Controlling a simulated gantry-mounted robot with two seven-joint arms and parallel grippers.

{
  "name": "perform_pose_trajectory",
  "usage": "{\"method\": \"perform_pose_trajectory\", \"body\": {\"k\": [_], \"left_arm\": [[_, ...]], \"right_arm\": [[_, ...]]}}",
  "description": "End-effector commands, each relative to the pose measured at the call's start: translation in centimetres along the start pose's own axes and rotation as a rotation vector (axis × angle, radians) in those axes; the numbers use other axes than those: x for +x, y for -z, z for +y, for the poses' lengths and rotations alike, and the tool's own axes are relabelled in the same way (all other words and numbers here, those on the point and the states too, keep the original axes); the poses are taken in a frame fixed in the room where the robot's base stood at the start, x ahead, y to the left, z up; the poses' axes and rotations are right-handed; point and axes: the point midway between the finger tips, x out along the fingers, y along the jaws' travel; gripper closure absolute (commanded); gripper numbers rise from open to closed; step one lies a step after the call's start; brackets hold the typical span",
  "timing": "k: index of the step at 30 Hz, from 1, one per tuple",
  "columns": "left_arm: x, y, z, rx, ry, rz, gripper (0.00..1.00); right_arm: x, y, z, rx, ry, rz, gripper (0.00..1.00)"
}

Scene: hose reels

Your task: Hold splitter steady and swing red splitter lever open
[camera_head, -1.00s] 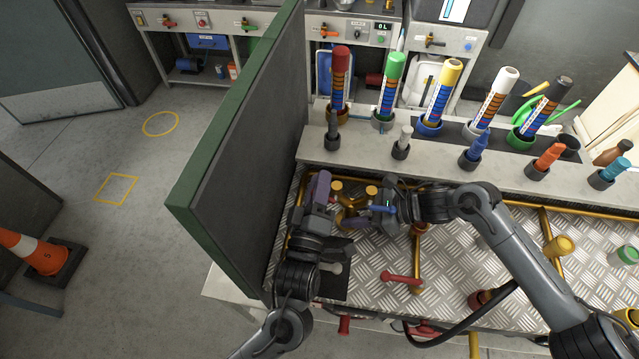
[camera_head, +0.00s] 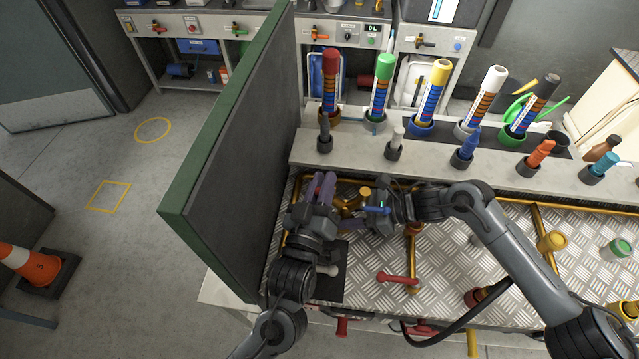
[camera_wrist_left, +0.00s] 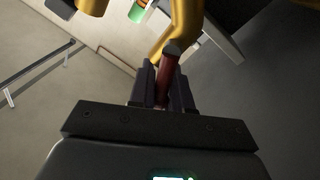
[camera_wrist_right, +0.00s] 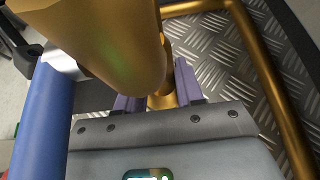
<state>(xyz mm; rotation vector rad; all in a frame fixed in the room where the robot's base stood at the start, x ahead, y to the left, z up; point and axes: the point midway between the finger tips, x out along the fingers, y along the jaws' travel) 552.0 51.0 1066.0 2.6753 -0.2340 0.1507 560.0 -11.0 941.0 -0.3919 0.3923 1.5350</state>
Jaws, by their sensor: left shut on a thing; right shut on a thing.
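The brass splitter (camera_head: 352,202) sits on the bench near the green-edged panel, partly hidden by both grippers. My left gripper (camera_head: 325,182) is beside its left end. In the left wrist view, my left gripper (camera_wrist_left: 166,85) is shut on the dark red lever (camera_wrist_left: 165,79), which stands up between the fingers. My right gripper (camera_head: 365,208) reaches the splitter from the right. In the right wrist view, my right gripper (camera_wrist_right: 158,90) is shut on a brass part of the splitter (camera_wrist_right: 110,45). A blue lever (camera_wrist_right: 42,125) runs along the left there; it also shows in the head view (camera_head: 378,210).
The tall green-edged panel (camera_head: 225,150) stands close on the left. Another red lever (camera_head: 397,278) is on a brass pipe nearer the front. Behind is a ledge (camera_head: 430,160) with coloured tubes and nozzles. Bare tread plate (camera_head: 450,255) lies under my right arm.

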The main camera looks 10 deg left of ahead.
Motion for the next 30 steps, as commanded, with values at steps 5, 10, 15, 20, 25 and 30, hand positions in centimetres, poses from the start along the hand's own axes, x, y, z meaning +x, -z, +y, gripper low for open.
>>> {"method": "perform_pose_trajectory", "body": {"k": [5, 10, 15, 20, 25, 30], "left_arm": [[0.03, -0.11, 0.25, 0.048, -0.004, -0.012, 1.0], [0.03, -0.14, 0.3, 0.066, -0.005, -0.016, 1.0], [0.03, -0.14, 0.3, 0.066, -0.005, -0.016, 1.0], [0.03, -0.15, 0.29, 0.066, -0.005, -0.016, 0.8], [0.03, -0.12, 0.27, 0.065, -0.005, -0.015, 0.61], [0.04, -0.08, 0.27, 0.065, -0.004, -0.014, 0.61]], "right_arm": [[0.02, -0.02, -0.01, 0.0, 0.0, 0.0, 0.8], [0.02, -0.02, -0.01, 0.0, 0.0, -0.001, 0.8], [0.02, -0.03, -0.01, -0.001, 0.0, -0.001, 0.8], [0.02, -0.03, -0.01, -0.001, 0.0, -0.001, 0.8], [0.03, -0.03, 0.0, -0.001, 0.0, -0.001, 0.8], [0.02, -0.02, 0.0, 0.0, 0.0, -0.001, 0.8]]}}
